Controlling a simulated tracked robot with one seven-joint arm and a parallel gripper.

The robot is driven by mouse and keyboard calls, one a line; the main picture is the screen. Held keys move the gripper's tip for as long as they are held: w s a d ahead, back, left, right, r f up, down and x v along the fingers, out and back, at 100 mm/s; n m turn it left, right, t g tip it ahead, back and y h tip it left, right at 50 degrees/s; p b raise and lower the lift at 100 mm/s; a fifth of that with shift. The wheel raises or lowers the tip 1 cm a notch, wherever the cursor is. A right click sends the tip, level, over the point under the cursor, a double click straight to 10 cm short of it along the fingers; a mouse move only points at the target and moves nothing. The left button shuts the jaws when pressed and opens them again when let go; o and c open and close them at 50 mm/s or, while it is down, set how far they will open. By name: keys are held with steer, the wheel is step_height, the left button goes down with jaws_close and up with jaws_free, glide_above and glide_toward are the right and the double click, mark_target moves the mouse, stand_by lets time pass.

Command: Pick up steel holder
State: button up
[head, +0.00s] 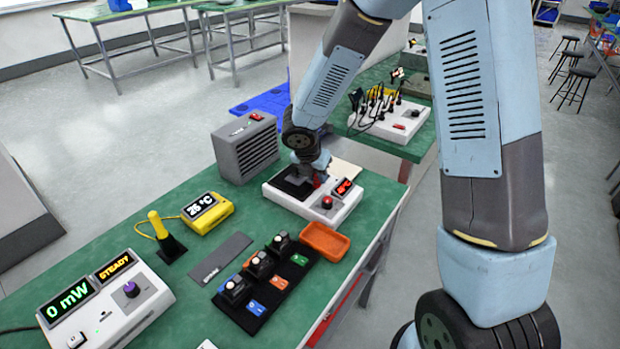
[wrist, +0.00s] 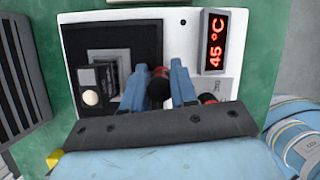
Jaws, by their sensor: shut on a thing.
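My gripper (wrist: 172,75) has its two blue fingers on either side of a dark, red-topped handle (wrist: 158,88), and is shut on it. The handle seems to belong to the steel holder, a small dark-and-grey block (wrist: 110,84) with a round pale lens or knob, just left of the fingers. The holder is over the black plate of the white unit reading 45 °C (wrist: 231,70); I cannot tell whether it touches the plate. In the head view my gripper (head: 306,178) is low over this white unit (head: 290,203), and my wrist hides most of the holder.
A grey vented box (head: 245,150) stands behind left. A white 0 mW meter (head: 107,310) is front left.

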jaws_close()
steer(key=shift+r, duration=0.1)
